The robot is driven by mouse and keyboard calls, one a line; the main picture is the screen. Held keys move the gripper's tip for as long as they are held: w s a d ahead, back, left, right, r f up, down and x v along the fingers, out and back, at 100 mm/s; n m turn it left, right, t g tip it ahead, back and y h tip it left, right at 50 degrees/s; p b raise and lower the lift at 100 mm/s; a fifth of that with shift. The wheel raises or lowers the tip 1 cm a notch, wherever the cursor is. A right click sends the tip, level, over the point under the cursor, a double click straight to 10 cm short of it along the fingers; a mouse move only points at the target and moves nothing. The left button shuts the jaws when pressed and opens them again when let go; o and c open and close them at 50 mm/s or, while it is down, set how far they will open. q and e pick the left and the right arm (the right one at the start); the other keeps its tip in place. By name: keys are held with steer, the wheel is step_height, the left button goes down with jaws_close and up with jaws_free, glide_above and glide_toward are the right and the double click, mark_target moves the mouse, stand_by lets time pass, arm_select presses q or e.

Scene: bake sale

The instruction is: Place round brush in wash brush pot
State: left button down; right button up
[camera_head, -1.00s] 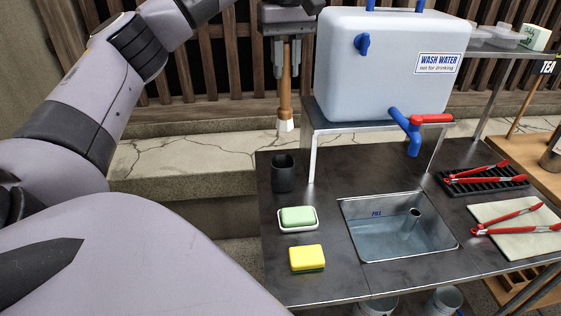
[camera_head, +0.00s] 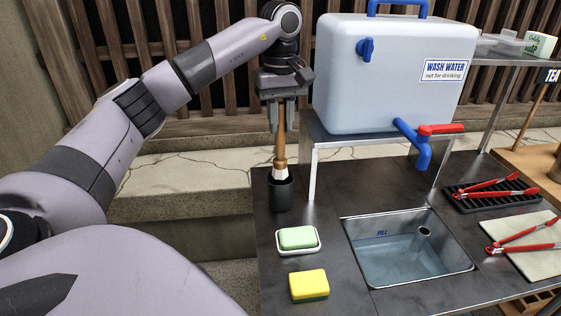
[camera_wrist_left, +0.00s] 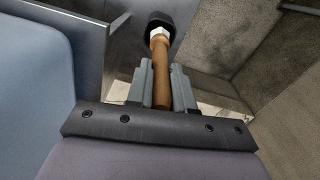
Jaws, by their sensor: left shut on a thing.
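My left gripper (camera_head: 280,125) is shut on the wooden handle of the round brush (camera_head: 280,150) and holds it upright, bristles down. The brush's white lower part is at the mouth of the dark wash brush pot (camera_head: 281,194); its tip is hidden by the pot's rim, so it appears to be partly inside. In the left wrist view, the brush handle (camera_wrist_left: 161,75) runs from between the fingers (camera_wrist_left: 161,88) to the dark pot (camera_wrist_left: 160,22). The pot stands at the back left of the metal counter. My right gripper is not in view.
A wash water tank (camera_head: 395,75) on a metal stand (camera_head: 330,135) is close on the right. A green soap on a white dish (camera_head: 318,247) and a yellow sponge (camera_head: 309,285) lie in front. A sink (camera_head: 410,265) and red tongs (camera_head: 495,194) are further right.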

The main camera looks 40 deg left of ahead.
mark_target(281, 103)
arm_select(q)
step_height(281, 103, down, 8)
steer(key=shift+f, duration=0.25)
steer(key=shift+f, duration=0.2)
steer(key=c, duration=1)
jaws_free()
steer(key=shift+r, duration=0.1)
step_height(281, 103, up, 12)
steer(key=shift+r+p, duration=0.1)
steer(key=shift+p, duration=0.3)
